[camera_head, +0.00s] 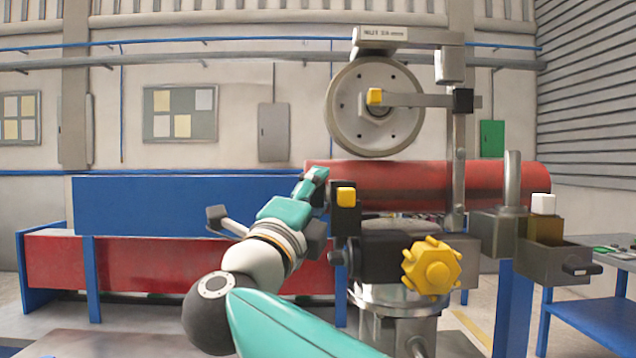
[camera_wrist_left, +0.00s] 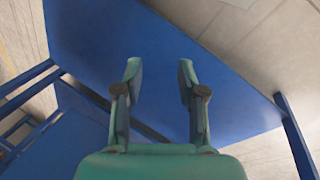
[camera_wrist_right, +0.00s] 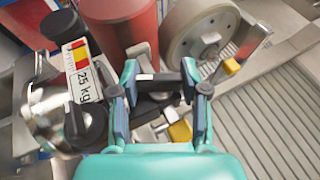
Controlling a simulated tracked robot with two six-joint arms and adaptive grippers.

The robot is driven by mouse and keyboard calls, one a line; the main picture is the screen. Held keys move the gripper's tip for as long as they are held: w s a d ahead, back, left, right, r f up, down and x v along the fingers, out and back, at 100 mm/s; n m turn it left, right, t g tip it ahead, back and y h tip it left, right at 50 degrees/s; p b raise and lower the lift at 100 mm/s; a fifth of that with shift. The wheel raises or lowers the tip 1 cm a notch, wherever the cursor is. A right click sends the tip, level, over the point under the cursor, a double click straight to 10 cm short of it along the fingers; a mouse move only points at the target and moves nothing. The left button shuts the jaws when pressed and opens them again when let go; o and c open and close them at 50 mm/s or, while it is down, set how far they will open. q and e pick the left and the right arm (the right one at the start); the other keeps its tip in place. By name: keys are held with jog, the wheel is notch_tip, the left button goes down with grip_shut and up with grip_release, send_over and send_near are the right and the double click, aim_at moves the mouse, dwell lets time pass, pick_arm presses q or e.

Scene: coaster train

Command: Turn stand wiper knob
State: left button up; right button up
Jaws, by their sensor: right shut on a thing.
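My right gripper (camera_head: 318,182) is at the left side of a black block with a yellow square (camera_head: 346,197) on the stand, below the grey wheel. In the right wrist view its two fingers (camera_wrist_right: 160,82) are closed on a small dark part (camera_wrist_right: 158,84), which I take to be the wiper knob; the fingers hide much of it, and its turn angle cannot be told. A large yellow lobed knob (camera_head: 432,268) is on the stand's front, apart from the gripper. My left gripper (camera_wrist_left: 157,80) shows only in the left wrist view, open and empty before a blue panel (camera_wrist_left: 235,105).
The grey wheel (camera_head: 375,106) and its bracket stand above the gripper. A red cylinder (camera_head: 490,184) lies behind the stand. A metal box (camera_head: 553,258) sticks out at right, and a blue table (camera_head: 590,318) stands beyond it. A 25 kg label (camera_wrist_right: 82,72) is beside the gripper.

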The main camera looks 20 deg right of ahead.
jog(key=shift+f, duration=0.1)
jog(key=o, duration=1.2)
jog(key=shift+w, duration=0.1)
jog(key=shift+c, duration=0.2)
jog(key=shift+a, duration=0.1)
jog(key=v, duration=1.2)
